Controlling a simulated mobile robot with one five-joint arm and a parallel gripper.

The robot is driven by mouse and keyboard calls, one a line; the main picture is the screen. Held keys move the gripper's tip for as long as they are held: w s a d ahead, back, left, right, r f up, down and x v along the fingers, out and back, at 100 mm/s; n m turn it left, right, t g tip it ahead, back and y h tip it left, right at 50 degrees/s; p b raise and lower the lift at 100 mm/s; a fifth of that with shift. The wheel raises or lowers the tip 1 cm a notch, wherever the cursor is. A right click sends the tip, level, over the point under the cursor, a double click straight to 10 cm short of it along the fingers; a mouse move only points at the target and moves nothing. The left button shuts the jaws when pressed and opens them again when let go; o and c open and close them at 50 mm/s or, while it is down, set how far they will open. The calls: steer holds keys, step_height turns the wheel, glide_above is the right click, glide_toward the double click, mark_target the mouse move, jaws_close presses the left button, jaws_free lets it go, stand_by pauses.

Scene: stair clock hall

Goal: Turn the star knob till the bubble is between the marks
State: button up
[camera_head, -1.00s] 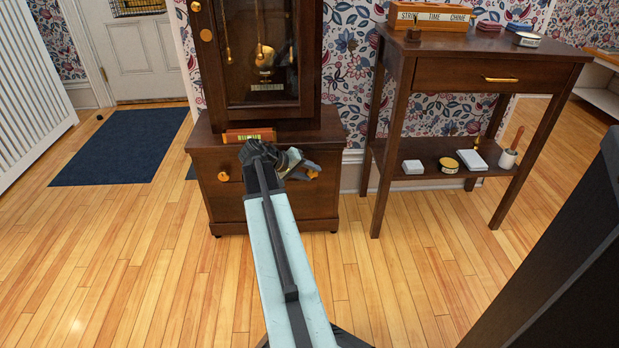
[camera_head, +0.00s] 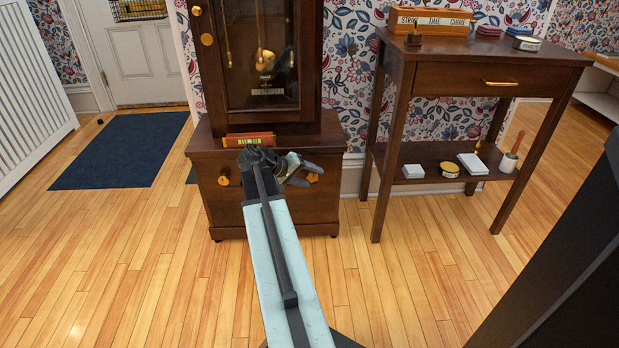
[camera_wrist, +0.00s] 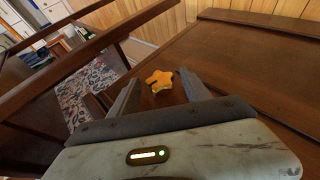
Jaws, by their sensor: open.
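The star knob (camera_head: 313,178) is orange and sits at the right on the front of the clock's base. In the wrist view the star knob (camera_wrist: 160,80) shows between the two finger ends. My gripper (camera_head: 308,170) is open, with its fingers at the knob; I cannot tell whether they touch it. It also fills the lower wrist view (camera_wrist: 160,90). The spirit level (camera_head: 249,140) is an orange-red block with a green vial, lying on the base ledge above my wrist. The bubble and marks are too small to read.
The tall clock case (camera_head: 258,55) stands on the base (camera_head: 270,215). A side table (camera_head: 430,75) with small items stands to the right. A dark blue mat (camera_head: 120,150) lies left. Floor in front is clear.

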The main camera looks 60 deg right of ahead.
steer(key=p+v, duration=0.4)
steer(key=v, duration=0.3)
steer(key=shift+a+r+p, duration=0.2)
steer(key=shift+a+p, duration=0.1)
steer(key=shift+w, duration=0.15)
